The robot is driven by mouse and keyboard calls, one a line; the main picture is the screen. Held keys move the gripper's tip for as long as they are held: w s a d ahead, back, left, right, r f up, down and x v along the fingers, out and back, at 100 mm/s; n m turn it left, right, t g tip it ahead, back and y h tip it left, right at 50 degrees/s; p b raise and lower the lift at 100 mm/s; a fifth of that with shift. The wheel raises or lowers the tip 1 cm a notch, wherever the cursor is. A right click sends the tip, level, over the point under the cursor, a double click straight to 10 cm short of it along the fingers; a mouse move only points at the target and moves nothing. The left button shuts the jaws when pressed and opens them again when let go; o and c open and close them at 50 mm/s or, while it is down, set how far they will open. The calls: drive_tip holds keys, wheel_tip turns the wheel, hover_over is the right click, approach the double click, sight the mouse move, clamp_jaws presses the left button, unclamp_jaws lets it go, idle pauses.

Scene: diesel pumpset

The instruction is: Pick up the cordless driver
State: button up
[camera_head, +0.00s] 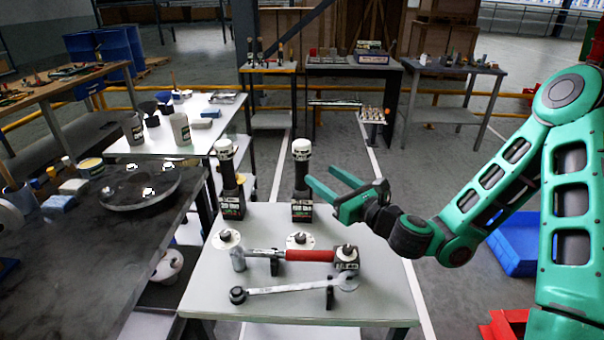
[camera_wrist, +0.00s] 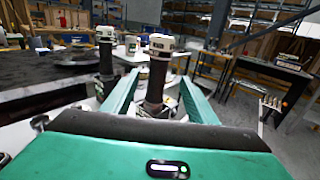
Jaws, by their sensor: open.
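Two alike cordless drivers stand upright at the back of the light table, each with a dark body and a white round top. The right driver (camera_head: 302,176) is nearest my gripper (camera_head: 321,176). The left driver (camera_head: 227,172) stands apart from it. My gripper is open and empty, with its two green fingers level and pointing at the right driver from the right. In the wrist view, the right driver (camera_wrist: 158,72) appears in the gap between my fingers (camera_wrist: 161,76), ahead of the palm. I see no contact. The left driver (camera_wrist: 106,56) shows outside the left finger.
A hammer with a red handle (camera_head: 310,255) and a wrench (camera_head: 290,290) rest on holders on the light table (camera_head: 205,297). A dark table (camera_head: 60,270) with a round tray (camera_head: 137,188) is at left. A blue bin (camera_head: 515,245) is on the floor at right.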

sight(307, 164)
drive_tip(key=shift+x, duration=5.2)
drive_tip(key=shift+r, duration=0.1)
drive_tip(key=shift+c, duration=0.4)
clamp_jaws()
